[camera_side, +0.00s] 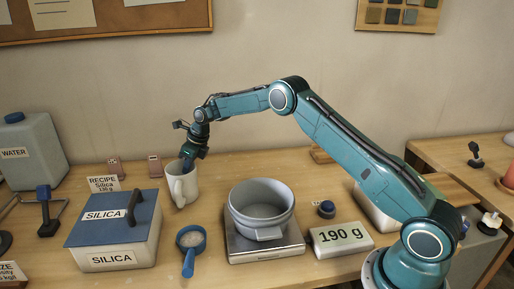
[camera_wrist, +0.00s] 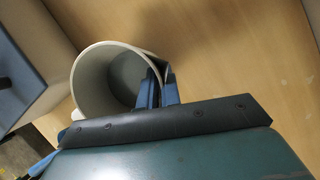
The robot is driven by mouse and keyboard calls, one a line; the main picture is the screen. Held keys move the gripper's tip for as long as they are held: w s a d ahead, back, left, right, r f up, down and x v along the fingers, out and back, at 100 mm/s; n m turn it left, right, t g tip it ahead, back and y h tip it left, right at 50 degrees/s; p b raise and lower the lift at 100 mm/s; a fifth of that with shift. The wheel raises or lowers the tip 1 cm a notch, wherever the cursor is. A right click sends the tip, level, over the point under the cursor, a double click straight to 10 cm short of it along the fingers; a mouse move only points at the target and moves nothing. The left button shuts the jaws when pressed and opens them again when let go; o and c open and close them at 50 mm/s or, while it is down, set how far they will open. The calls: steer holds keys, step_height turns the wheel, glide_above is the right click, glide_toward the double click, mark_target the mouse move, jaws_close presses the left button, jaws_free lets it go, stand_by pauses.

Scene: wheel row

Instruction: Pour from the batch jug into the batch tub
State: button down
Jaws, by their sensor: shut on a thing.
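The scale display (camera_side: 341,235) reads 190 g. The silica box (camera_side: 112,241) has a blue lid with a handle. A blue scoop (camera_side: 189,262) with pale powder lies in front. A recipe card (camera_side: 103,184) and a water container (camera_side: 28,150) stand at the left.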

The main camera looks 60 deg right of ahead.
steer(key=shift+r, duration=1.65)
stand_by(0.8)
steer(key=shift+r, duration=2.9)
steer(key=shift+f, duration=1.8)
steer(key=shift+r, duration=0.15)
steer(key=shift+f, duration=2.85)
